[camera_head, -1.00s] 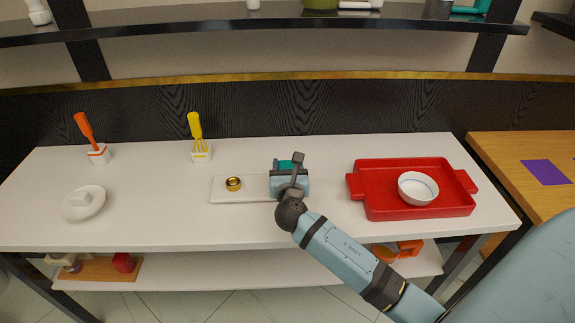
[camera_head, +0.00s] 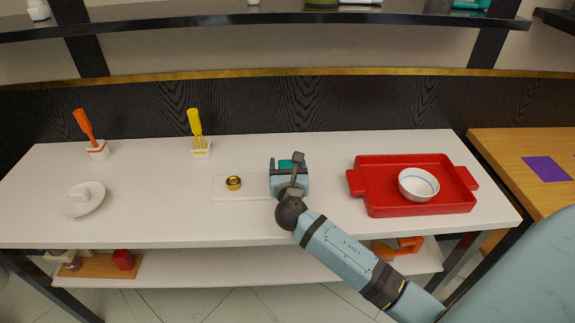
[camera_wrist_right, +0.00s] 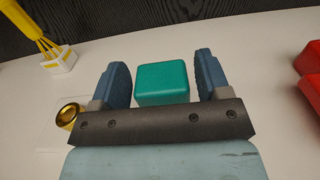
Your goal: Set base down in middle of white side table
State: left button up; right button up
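The white side table (camera_head: 150,225) spans the view. A thin pale rectangular plate (camera_head: 217,189), which looks like the base, lies near its middle, its outline faint against the white top. A gold ring (camera_head: 233,183) sits on it and also shows in the right wrist view (camera_wrist_right: 68,115). My right gripper (camera_head: 287,163) is at the plate's right end, hiding that end. In the right wrist view its two fingers (camera_wrist_right: 162,83) stand either side of a teal block (camera_wrist_right: 163,84), with gaps on both sides. What is under the block is hidden. My left gripper is out of view.
Right of the gripper is a red tray (camera_head: 362,200) with a white bowl (camera_head: 418,184). At left are a white saucer (camera_head: 72,208), an orange-handled tool in a holder (camera_head: 97,150) and a yellow whisk in a holder (camera_head: 201,149). A dark shelf (camera_head: 230,22) hangs above.

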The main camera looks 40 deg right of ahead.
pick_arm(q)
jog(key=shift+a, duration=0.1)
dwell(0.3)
pick_arm(e)
jog(key=shift+s+a, duration=0.2)
jog(key=shift+s, duration=0.15)
jog(key=shift+p+v, duration=0.65)
jog(key=shift+v, duration=1.05)
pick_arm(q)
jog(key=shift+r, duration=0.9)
pick_arm(e)
jog(key=shift+v, duration=0.95)
jog(key=shift+w+a, duration=0.1)
jog(key=o, duration=0.6)
jog(key=shift+c, duration=0.2)
pick_arm(q)
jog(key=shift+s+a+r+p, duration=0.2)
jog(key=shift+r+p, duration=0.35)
jog(key=shift+p, duration=0.9)
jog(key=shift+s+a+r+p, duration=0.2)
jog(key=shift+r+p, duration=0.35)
jog(key=shift+p, duration=0.9)
pick_arm(e)
jog(key=s+a+r, duration=0.2)
jog(key=s+r, duration=0.2)
jog(key=shift+a, duration=0.4)
